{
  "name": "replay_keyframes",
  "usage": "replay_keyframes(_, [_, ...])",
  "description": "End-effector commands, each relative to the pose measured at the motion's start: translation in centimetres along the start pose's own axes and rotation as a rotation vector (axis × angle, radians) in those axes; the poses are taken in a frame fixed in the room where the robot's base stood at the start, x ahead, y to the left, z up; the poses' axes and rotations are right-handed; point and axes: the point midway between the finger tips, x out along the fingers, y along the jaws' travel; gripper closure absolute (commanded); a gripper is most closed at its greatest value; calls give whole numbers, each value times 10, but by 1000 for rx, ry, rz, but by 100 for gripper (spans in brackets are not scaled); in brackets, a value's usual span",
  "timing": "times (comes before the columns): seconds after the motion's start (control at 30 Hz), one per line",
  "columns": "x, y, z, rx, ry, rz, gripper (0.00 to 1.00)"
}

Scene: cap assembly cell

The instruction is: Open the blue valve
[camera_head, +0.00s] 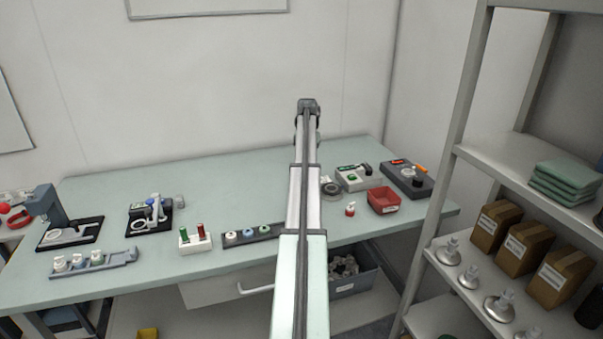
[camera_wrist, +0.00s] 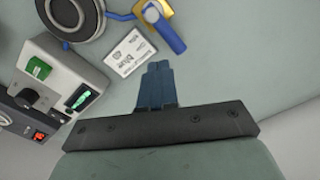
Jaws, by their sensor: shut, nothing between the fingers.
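The blue valve shows at the top of the wrist view, with a blue lever handle (camera_wrist: 168,34) on a brass body (camera_wrist: 147,10). A blue hose joins the brass body on its left. My gripper (camera_wrist: 158,66) is shut and empty, its blue fingers together below the valve in that view. The fingertips appear apart from the lever; their height above the table is hard to tell. In the head view my arm reaches over the table, and neither the valve nor my fingers can be made out behind it.
A round dark-rimmed device (camera_wrist: 70,14) and a white printed label (camera_wrist: 130,52) lie near the valve. A grey control box (camera_wrist: 55,85) stands at left in the wrist view.

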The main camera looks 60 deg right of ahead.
Motion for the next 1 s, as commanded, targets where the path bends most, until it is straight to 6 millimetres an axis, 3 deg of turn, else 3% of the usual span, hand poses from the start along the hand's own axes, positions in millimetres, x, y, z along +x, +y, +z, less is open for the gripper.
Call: replay_keyframes(1.0, [24,0,0,0,0,0,100])
